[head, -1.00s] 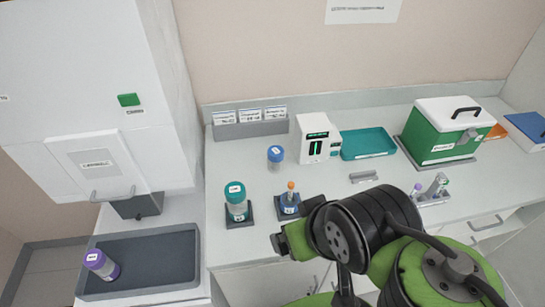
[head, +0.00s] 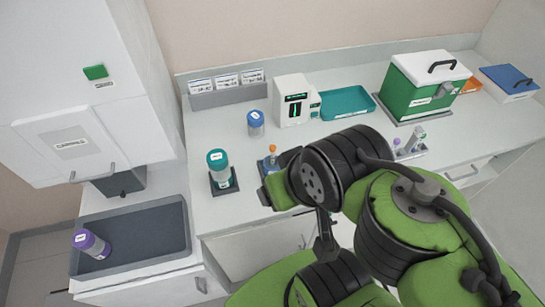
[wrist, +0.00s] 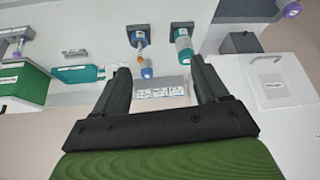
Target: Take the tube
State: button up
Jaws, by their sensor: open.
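A teal-capped canister (head: 219,172) stands close left of the tube, a blue-capped one (head: 256,123) behind. A white device (head: 293,100), teal tray (head: 347,101), green box (head: 420,92) and small rack (head: 410,152) are rightward. A purple-capped canister (head: 91,244) lies in the grey tray (head: 150,235).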

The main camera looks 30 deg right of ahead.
jog(key=w+m, duration=0.1)
jog(key=w, duration=0.2)
jog(key=w+d+r+m+g, duration=0.1)
jog(key=w+m, duration=0.1)
jog(key=w, duration=0.1)
jog(key=w+d+r+m+g, duration=0.1)
jog(key=w+m, duration=0.1)
jog(key=w, duration=0.1)
jog(key=shift+w+d+h, duration=0.1)
jog(key=shift+d+h, duration=0.15)
jog(key=shift+h, duration=0.05)
jog(key=c, duration=0.4)
jog(key=shift+o, duration=0.2)
jog(key=m+g+b, duration=0.2)
jog(key=m+g, duration=0.2)
jog(key=m, duration=0.5)
send_over(273, 147)
jog(key=f, duration=1.7)
jog(key=shift+w+f, duration=0.2)
jog(key=shift+f, duration=0.1)
jog(key=shift+s+f, duration=0.1)
jog(key=shift+f, duration=2.6)
